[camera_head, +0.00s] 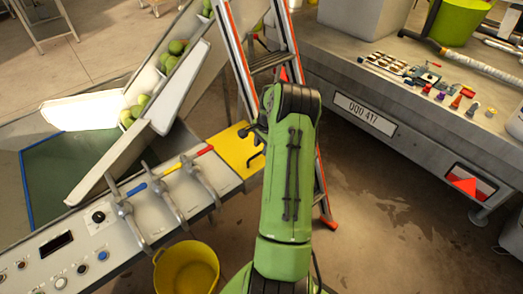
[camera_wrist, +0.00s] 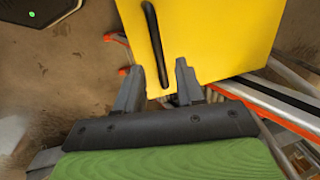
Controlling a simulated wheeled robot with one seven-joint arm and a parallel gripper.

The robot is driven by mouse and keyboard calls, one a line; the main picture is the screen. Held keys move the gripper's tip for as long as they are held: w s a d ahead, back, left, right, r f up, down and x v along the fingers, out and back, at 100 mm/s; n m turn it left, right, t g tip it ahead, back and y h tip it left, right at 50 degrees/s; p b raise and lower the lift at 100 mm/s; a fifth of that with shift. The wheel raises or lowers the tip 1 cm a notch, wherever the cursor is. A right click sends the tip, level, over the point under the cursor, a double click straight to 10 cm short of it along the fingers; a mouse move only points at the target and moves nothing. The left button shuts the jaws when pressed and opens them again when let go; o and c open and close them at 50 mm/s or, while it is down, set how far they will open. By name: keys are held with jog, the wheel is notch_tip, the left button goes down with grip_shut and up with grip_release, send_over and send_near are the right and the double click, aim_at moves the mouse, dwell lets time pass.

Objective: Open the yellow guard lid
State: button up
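The yellow guard lid (camera_head: 233,154) lies flat at the right end of the grey control panel in the head view. It fills the upper middle of the wrist view (camera_wrist: 220,40). A dark bar handle (camera_wrist: 152,30) runs along its face. My gripper (camera_wrist: 158,66) is open, with one finger on each side of the handle's lower end in the picture; I cannot tell the depth gap or any contact. In the head view my green arm hides part of the lid's right side.
The control panel (camera_head: 88,249) carries several metal levers and buttons. A yellow bucket (camera_head: 186,268) stands below it. An orange-sided ladder (camera_head: 268,62) rises behind my arm. A trailer bed (camera_head: 340,75) with small items is at the right. Chutes with green balls are upper left.

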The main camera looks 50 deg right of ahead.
jog(key=shift+w+d+f, duration=0.1)
jog(key=shift+w+f, duration=0.05)
jog(key=shift+f, duration=0.45)
jog(key=shift+w+f, duration=0.1)
jog(key=shift+f, duration=0.45)
grip_shut()
